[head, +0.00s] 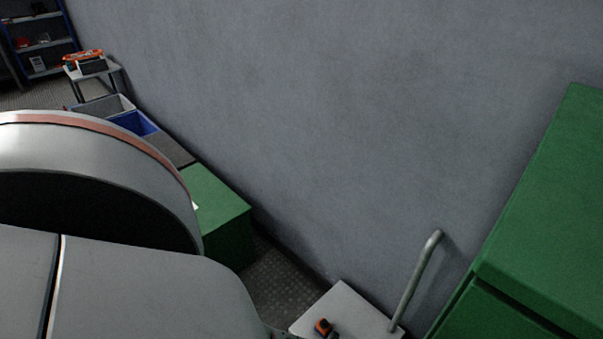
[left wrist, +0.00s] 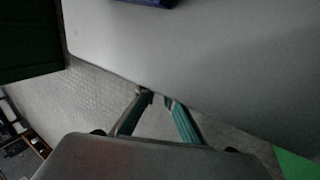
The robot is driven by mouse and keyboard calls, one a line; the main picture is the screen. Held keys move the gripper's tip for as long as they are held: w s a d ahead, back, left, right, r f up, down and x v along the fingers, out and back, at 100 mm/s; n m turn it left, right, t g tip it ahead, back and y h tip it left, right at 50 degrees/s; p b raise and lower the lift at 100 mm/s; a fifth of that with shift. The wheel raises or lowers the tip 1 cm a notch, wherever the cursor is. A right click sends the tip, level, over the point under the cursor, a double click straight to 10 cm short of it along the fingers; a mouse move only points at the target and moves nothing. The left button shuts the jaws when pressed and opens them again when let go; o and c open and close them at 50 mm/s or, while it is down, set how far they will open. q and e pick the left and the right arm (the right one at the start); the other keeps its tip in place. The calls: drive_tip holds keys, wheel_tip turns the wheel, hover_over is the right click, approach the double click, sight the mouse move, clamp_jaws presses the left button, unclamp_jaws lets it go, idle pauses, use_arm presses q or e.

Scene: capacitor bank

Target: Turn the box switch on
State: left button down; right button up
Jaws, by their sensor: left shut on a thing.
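The pale grey box (head: 352,306) is at the bottom of the head view, against the wall, with a small orange and black part (head: 324,327) on its face. In the left wrist view a large grey panel (left wrist: 200,50), which looks like this box, fills the upper right. My left gripper (left wrist: 158,97) has teal fingers and its tips are at the panel's lower edge. It is shut on a small part there, apparently the box switch, which is dark and mostly hidden by the fingertips. My right gripper is in neither view.
A grey pipe (head: 415,283) rises from the box to the wall. A tall green cabinet (head: 545,200) stands close at the right. A low green box (head: 215,208), open bins (head: 130,120) and a small table (head: 93,73) line the wall at left. My arm hides the lower left.

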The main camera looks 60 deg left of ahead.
use_arm(q)
drive_tip(key=shift+s, duration=0.15)
drive_tip(key=c, duration=2.1)
unclamp_jaws()
drive_tip(key=shift+c, duration=0.2)
drive_tip(key=v, duration=1.2)
drive_tip(key=shift+d+f, duration=0.1)
